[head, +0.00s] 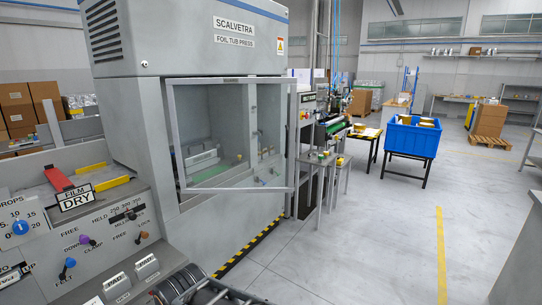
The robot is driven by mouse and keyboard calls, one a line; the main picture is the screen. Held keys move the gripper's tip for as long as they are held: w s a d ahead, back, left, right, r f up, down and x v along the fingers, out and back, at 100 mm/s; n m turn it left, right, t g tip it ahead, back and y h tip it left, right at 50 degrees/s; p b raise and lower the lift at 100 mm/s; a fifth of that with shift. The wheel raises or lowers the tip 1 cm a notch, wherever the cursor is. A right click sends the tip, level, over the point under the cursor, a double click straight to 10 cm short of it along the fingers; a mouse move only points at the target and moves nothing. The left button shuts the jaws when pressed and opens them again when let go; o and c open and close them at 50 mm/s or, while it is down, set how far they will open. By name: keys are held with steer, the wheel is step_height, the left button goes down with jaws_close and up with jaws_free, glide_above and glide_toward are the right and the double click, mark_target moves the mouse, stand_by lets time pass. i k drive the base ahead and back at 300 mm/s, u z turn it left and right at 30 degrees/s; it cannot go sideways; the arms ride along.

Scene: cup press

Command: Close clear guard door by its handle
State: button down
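The clear guard door (229,189) is a see-through panel in a pale grey frame on the front of the foil tub press (148,65). It looks ajar: its right edge stands out past the press's right side, while its left edge lies close to the press body. Through the panel I see the press chamber, with pale fittings and a green surface. I cannot clearly make out the door's handle; small pale fittings show near the panel's right part.
A control panel (92,228) with knobs and levers stands at the front left. A small stand (320,180) is close to the door's right. A blue crate (410,137) stands farther right. The floor in the middle right is clear.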

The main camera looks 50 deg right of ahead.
mark_target(169, 82)
steer(key=z, duration=0.3)
steer(key=i, duration=0.7)
steer(key=z, duration=0.6)
